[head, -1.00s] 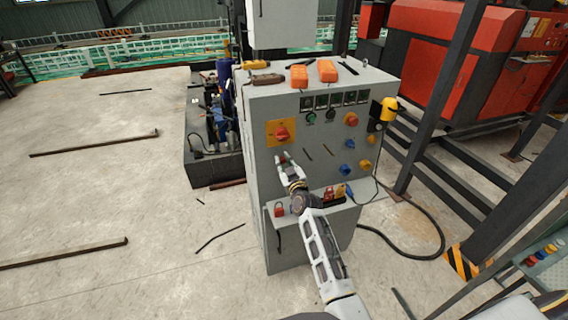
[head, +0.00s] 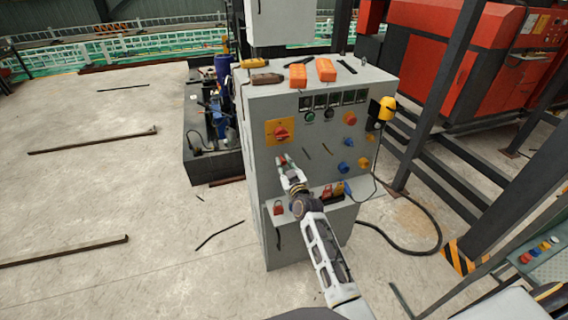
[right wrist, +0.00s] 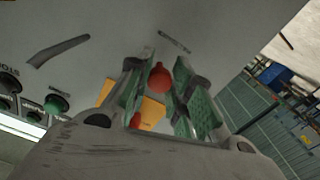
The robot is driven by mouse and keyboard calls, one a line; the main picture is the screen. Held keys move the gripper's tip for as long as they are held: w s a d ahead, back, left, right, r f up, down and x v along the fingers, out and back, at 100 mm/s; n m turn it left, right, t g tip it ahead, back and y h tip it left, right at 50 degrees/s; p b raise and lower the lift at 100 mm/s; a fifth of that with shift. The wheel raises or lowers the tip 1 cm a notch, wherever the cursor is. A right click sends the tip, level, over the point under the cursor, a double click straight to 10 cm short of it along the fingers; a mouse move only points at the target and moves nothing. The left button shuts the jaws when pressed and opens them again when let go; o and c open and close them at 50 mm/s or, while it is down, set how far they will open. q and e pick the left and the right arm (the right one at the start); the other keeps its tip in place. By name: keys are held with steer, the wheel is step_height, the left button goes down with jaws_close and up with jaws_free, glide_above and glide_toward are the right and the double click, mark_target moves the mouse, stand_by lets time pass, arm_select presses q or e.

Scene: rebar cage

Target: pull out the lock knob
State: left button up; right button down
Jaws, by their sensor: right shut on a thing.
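The lock knob is a small red knob (right wrist: 160,77) on the front of the grey control cabinet (head: 262,190). In the right wrist view it sits between the green finger pads. My right gripper (head: 284,159) reaches the panel just below the red rotary switch (head: 281,133) on its yellow plate, and is shut on the red knob. Its fingers mostly hide the knob in the head view. In the right wrist view, the yellow plate (right wrist: 152,112) shows behind the fingers. My left gripper is not in view.
Several other knobs are on the panel, including a red one (head: 350,118) and a blue one (head: 344,168). A yellow device (head: 387,107) hangs at the cabinet's right side. Orange boxes (head: 326,69) lie on top. A black cable (head: 420,252) lies on the floor at right.

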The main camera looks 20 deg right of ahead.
steer(key=c, duration=1.7)
jaws_free()
steer(key=shift+s+f, duration=0.1)
steer(key=shift+f, duration=0.1)
steer(key=o, duration=0.4)
steer(key=shift+s+r, duration=0.25)
steer(key=shift+o, duration=0.2)
steer(key=shift+w+f, duration=0.1)
steer(key=shift+w, duration=0.05)
steer(key=s, duration=1.2)
steer(key=shift+d, duration=0.2)
